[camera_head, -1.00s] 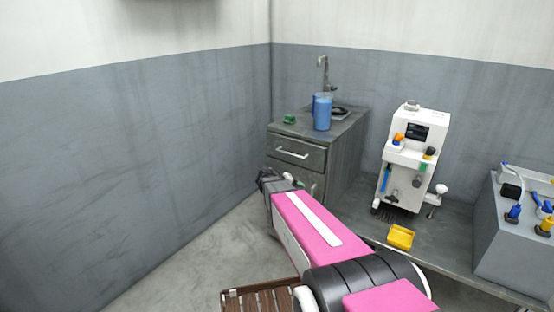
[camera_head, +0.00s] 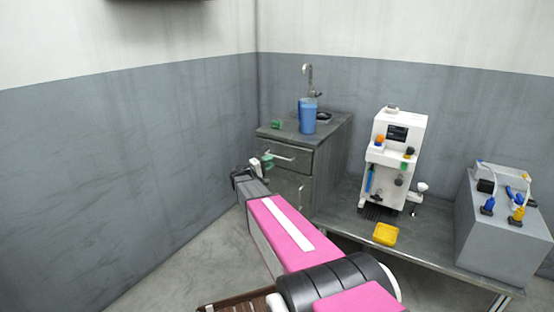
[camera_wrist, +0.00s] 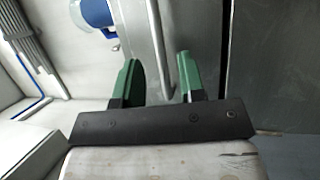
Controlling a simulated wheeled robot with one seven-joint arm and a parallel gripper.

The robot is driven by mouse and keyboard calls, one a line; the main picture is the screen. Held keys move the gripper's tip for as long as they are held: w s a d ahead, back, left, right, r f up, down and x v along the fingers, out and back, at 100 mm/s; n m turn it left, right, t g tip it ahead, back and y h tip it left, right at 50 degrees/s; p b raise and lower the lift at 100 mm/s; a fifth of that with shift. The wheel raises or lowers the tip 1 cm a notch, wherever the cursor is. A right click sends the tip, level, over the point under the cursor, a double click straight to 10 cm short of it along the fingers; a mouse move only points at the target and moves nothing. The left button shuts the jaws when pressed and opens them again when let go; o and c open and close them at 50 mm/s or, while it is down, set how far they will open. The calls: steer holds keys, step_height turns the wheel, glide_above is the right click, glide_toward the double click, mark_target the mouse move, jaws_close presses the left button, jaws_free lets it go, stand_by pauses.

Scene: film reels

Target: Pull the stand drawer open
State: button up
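The grey stand (camera_head: 318,165) is in the corner, with a drawer (camera_head: 302,163) at the top of its front. The drawer looks shut and has a pale bar handle (camera_head: 285,155). My gripper (camera_head: 266,163) is in front of the drawer by the left part of the handle. In the wrist view its two green fingers (camera_wrist: 157,80) stand apart. A narrow pale strip, perhaps the handle, runs between them. I cannot tell whether the fingers touch it.
A blue jug (camera_head: 308,117), a green item (camera_head: 276,125) and a tap (camera_head: 308,78) are on the stand. To the right, a low table (camera_head: 345,222) bears a white machine (camera_head: 396,160), a yellow tray (camera_head: 386,234) and a grey box (camera_head: 490,240). The floor left of the stand is clear.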

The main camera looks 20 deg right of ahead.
mark_target(278, 157)
steer(key=shift+x, duration=2.75)
steer(key=shift+c, duration=0.3)
jaws_close()
